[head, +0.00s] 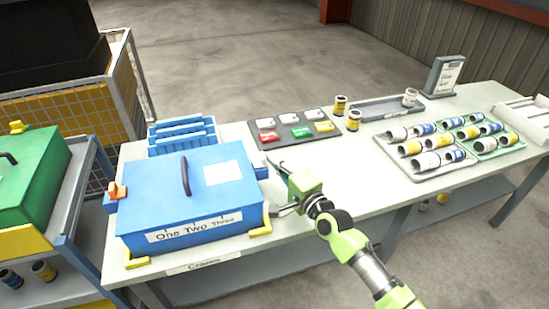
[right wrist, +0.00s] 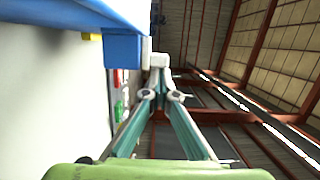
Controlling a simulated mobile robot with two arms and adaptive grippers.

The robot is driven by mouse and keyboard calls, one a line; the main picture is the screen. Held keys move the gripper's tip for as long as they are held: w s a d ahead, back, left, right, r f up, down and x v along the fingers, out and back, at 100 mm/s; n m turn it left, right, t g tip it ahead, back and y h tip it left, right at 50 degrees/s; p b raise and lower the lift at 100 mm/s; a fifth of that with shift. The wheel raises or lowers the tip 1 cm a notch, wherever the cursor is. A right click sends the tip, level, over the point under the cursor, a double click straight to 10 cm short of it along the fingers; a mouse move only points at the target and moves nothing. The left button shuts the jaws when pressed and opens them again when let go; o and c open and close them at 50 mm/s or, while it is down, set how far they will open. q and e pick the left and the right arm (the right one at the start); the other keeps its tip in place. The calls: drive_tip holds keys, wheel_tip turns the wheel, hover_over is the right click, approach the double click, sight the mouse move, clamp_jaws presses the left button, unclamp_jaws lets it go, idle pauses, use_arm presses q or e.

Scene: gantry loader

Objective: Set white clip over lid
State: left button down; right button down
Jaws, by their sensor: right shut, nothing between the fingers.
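A blue crate (head: 190,226) with a blue lid (head: 160,182) stands at the left of the table, a dark handle on top. The white clip (head: 259,159) is at the lid's right side, by a small blue block (head: 261,172). In the right wrist view the white clip (right wrist: 158,60) shows just beyond my fingertips, beside the blue block (right wrist: 122,49). My right gripper (head: 270,160) is shut and empty, close to the clip; I cannot tell if it touches. Whether the clip lies over the lid's edge is unclear. My left gripper is not in view.
An orange clip (head: 116,190) is at the crate's left side. A dark tray (head: 290,132) with coloured and white pieces lies behind. Trays of cans (head: 405,170) stand at the right. The table between is clear. A green box (head: 38,170) stands on a left cart.

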sight(260, 159)
drive_tip(key=shift+s+a+p, duration=0.2)
drive_tip(key=shift+a+p, duration=0.05)
drive_tip(key=shift+a, duration=0.45)
drive_tip(key=shift+s+a+p, duration=0.2)
drive_tip(key=shift+a+p, duration=0.05)
drive_tip(key=shift+a, duration=0.4)
